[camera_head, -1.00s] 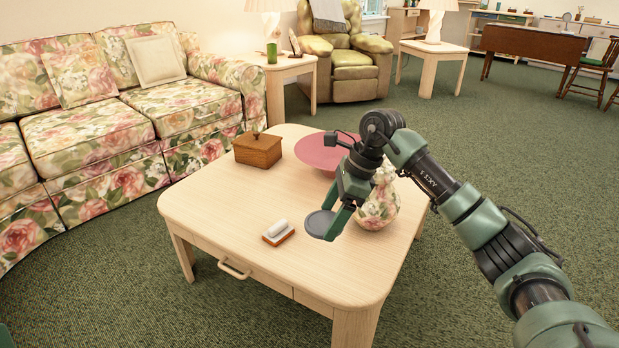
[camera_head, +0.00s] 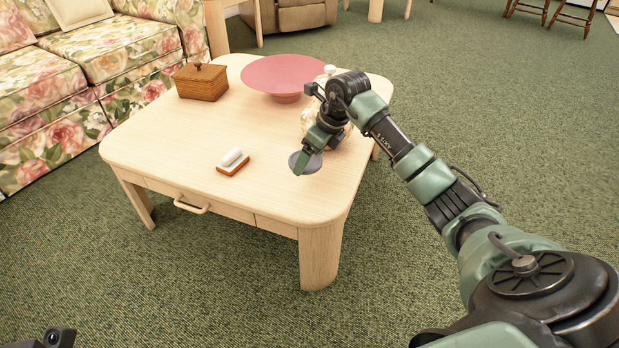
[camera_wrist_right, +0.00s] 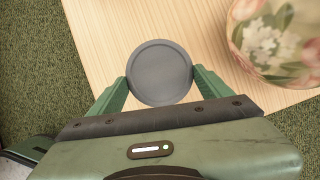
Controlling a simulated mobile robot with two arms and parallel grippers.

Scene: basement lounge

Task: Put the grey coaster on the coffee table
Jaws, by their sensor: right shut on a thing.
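The grey coaster (camera_head: 308,163) is a round disc held between the fingers of my right gripper (camera_head: 302,160). It also shows in the right wrist view (camera_wrist_right: 160,72), with a green finger on each side of it. The light wood coffee table (camera_head: 165,150) lies below it. The coaster is over the table's right front part; I cannot tell whether it touches the top. My left gripper is not clearly in view; only a dark part shows at the bottom left of the head view.
On the table stand a wooden box (camera_head: 201,83), a pink bowl (camera_head: 288,75), a small brown block with a white piece (camera_head: 233,162), and a floral vase (camera_wrist_right: 270,38) close beside the coaster. The table's middle is clear. A floral sofa (camera_head: 125,45) stands at the left.

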